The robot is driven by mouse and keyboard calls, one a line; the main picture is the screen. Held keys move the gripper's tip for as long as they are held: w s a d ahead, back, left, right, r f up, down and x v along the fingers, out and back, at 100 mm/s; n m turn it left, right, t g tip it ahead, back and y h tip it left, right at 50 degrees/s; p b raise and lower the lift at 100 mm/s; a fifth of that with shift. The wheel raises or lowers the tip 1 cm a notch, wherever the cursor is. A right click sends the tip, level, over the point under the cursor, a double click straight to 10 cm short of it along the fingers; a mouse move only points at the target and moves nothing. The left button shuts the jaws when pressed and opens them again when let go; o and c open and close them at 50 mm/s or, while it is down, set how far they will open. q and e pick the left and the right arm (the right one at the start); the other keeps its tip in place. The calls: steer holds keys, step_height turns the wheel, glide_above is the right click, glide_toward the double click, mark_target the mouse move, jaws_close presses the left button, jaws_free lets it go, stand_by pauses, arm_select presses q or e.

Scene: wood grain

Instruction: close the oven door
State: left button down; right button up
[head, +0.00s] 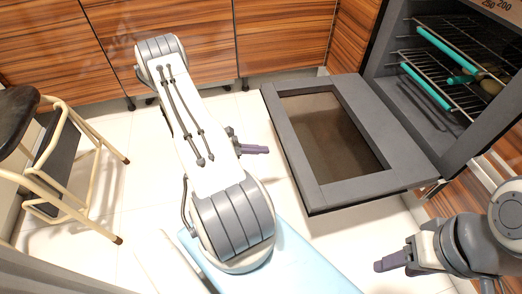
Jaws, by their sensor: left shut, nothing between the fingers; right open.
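The oven (378,62) stands at the upper right with its grey door (350,188) folded down open, lying roughly flat with a dark window in the middle. My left gripper (264,150) is shut and empty, just left of the door's outer edge and apart from it in the picture. Its arm covers the middle of the view. My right gripper (380,266) is at the lower right, below the door's near corner and apart from it. Its finger gap is hard to make out, but it is open.
Wire racks (440,62) with teal edges are inside the oven, with a few items on them. Wood-grain cabinets (280,35) line the back. A stool with a step (65,150) stands at the left. White tiled floor (135,200) is clear between stool and arm.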

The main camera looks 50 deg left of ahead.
arm_select(q)
steer(key=b+x, duration=0.2)
steer(key=x, duration=0.5)
steer(key=shift+b, duration=0.4)
